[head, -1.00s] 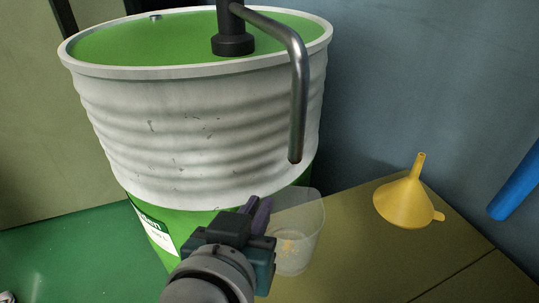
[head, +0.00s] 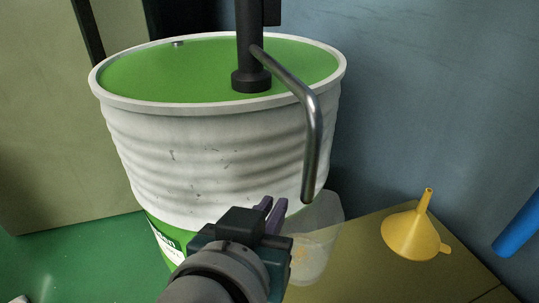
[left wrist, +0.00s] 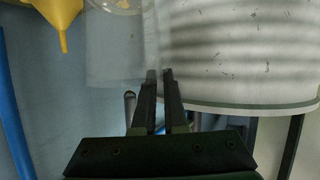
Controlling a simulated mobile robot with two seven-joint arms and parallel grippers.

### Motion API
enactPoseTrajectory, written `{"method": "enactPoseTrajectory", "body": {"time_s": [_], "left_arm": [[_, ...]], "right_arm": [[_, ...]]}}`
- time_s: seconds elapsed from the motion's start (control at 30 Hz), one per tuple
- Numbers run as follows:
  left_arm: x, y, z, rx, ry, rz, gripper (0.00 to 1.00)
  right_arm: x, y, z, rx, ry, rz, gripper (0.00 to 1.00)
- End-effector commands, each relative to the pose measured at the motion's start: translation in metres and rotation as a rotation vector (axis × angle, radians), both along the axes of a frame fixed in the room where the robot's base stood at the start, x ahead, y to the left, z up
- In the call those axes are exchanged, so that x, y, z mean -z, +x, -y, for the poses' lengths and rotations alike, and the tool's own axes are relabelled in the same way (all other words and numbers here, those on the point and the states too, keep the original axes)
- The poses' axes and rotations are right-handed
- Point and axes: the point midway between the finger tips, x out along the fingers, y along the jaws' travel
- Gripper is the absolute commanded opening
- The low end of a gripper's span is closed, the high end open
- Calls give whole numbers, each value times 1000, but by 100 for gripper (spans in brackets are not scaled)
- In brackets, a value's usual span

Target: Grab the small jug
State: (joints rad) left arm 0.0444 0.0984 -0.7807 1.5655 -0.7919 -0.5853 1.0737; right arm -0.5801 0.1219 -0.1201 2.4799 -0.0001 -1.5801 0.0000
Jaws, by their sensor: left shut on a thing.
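The small jug (head: 320,235) is a clear, see-through cup, to the right of the lower drum and behind my left gripper in the head view. Its pale wall also shows in the left wrist view (left wrist: 112,55). My left gripper (head: 274,207) is shut on the jug's near-left side, with the dark fingers pointing up and away. In the left wrist view, the fingertips (left wrist: 160,75) are close together at the jug's edge. The jug looks upright and raised off the bench. My gripper hides part of its left side. My right gripper is not in view.
A large white and green drum (head: 220,150) stands close at the left. Its pump spout (head: 312,150) hangs down right by the jug's rim. A yellow funnel (head: 412,235) stands on the yellowish bench top (head: 365,265). A blue rod (head: 518,230) is at far right.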

Motion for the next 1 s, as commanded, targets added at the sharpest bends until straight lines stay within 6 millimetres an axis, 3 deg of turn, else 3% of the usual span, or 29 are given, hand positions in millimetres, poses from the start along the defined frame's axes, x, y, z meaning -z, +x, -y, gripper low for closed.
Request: {"method": "enactPoseTrajectory", "body": {"time_s": [0.27,1.0], "left_arm": [[-1,-28,10,-1,-4,-2,0],[1,-133,44,-1,-4,-2,0]], "right_arm": [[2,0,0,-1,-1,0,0],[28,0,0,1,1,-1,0]]}}
